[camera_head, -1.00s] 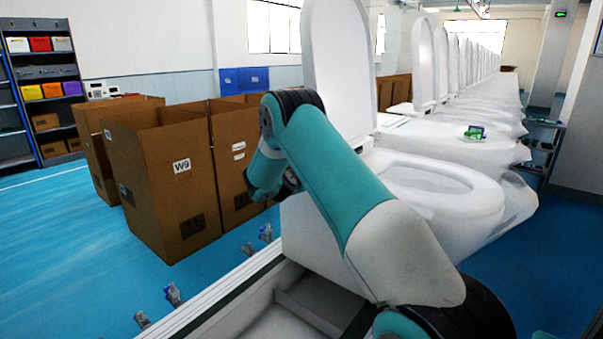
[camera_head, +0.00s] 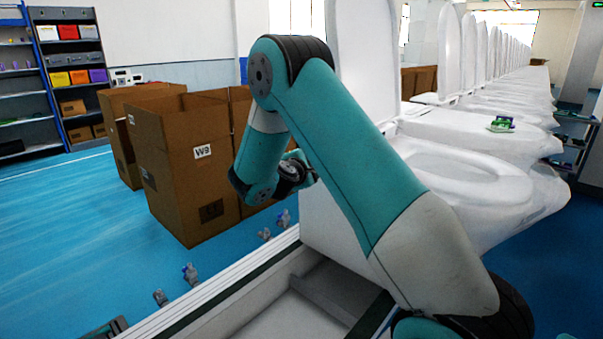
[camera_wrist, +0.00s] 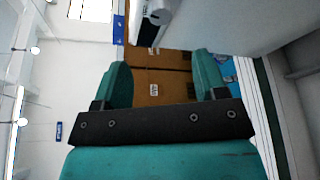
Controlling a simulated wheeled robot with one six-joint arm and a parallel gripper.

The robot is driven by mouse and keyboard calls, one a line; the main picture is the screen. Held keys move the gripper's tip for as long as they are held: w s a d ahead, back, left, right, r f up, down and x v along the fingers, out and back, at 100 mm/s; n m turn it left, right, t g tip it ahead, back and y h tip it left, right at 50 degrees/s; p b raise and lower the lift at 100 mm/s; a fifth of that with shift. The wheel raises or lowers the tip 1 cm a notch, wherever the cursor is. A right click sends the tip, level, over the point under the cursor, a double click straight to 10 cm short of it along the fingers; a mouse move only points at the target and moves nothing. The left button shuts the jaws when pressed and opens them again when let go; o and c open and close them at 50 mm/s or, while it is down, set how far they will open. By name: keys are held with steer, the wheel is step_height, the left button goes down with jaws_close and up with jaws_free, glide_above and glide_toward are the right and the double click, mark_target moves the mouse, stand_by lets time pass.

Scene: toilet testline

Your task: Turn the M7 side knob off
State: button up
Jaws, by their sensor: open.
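My gripper (camera_wrist: 162,62) is open and empty in the wrist view, with two teal fingers apart. A rounded grey-white part with a small dark mark (camera_wrist: 160,12) is beyond the fingers at the top of the wrist view, against a pale surface. It may be the side knob, but no M7 label is readable and its setting cannot be told. In the head view my arm covers part of the nearest toilet (camera_head: 455,175), and the fingers are not clearly seen there.
Cardboard boxes, one marked W9 (camera_head: 203,152), stand left of my arm. Small valve-like fittings (camera_head: 190,273) line the white rail (camera_head: 215,290). A row of toilets recedes at right. A shelf (camera_head: 68,75) stands far left. Blue floor (camera_head: 75,220) is clear at left.

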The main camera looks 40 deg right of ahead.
steer(key=v, duration=0.4)
steer(key=shift+s+a+r, duration=0.1)
steer(key=shift+s+a, duration=0.05)
steer(key=shift+a, duration=0.2)
steer(key=shift+a, duration=0.1)
steer(key=s+a+r+m+g+y+p, duration=0.1)
steer(key=s+a+m+y, duration=0.1)
steer(key=s+a+y, duration=0.45)
steer(key=s+a+m+g+y, duration=0.1)
steer(key=a+y, duration=0.2)
steer(key=a, duration=0.6)
steer(key=s+a+r+m+g+y+p, duration=0.15)
steer(key=s+a+y, duration=0.25)
steer(key=a, duration=0.4)
steer(key=s+a+r+g+y, duration=0.1)
steer(key=s+a+r+y, duration=0.1)
steer(key=s+a, duration=0.4)
steer(key=s+a+r+n+g+y, duration=0.1)
steer(key=s+a+r+g+y, duration=0.1)
steer(key=s+a, duration=0.4)
steer(key=s+y, duration=0.1)
steer(key=s, duration=0.3)
steer(key=shift+s+r, duration=0.3)
steer(key=shift+s, duration=0.05)
